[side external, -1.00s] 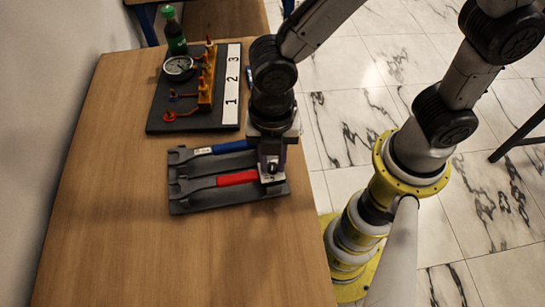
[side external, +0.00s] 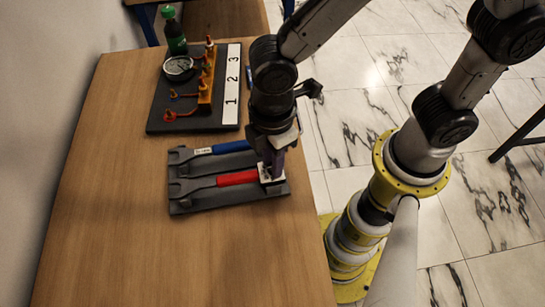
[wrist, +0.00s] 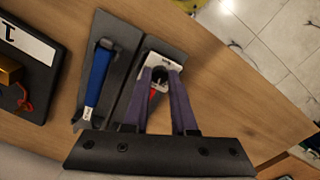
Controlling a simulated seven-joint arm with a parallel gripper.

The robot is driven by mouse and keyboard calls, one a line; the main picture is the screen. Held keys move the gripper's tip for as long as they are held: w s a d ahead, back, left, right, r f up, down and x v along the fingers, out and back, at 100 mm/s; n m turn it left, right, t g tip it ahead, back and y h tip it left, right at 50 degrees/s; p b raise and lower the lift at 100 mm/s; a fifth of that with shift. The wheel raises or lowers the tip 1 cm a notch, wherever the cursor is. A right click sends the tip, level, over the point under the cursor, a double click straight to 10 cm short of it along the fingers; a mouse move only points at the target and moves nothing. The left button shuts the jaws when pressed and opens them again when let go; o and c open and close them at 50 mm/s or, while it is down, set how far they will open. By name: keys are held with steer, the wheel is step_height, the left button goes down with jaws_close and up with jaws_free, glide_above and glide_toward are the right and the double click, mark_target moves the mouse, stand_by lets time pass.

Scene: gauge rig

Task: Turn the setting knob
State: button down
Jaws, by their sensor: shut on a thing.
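My gripper (side external: 271,174) points down at the right end of the red-handled wrench (side external: 237,178), which lies in a dark grey tray (side external: 188,207). In the wrist view, my gripper's fingers (wrist: 162,78) are shut on the wrench's pale end, beside its dark hole; part of the red handle shows between them. The gauge rig stands farther back on a black board (side external: 158,121). It has a round dial gauge (side external: 179,67), a brass block (side external: 206,92) and several small coloured knobs, including an orange-red one (side external: 169,116). I cannot tell which is the setting knob.
A blue-handled wrench (side external: 230,147) lies beside the red one. A white strip (side external: 232,85) numbered 1, 2, 3 edges the board. A green bottle (side external: 175,36) stands behind the gauge. The wooden table (side external: 115,210) is clear at left and front.

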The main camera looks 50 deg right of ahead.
steer(key=m, duration=0.5)
steer(key=shift+m, duration=2.6)
steer(key=c, duration=0.7)
jaws_free()
steer(key=shift+r, duration=0.1)
step_height(320, 180, up, 14)
steer(key=shift+f, duration=0.2)
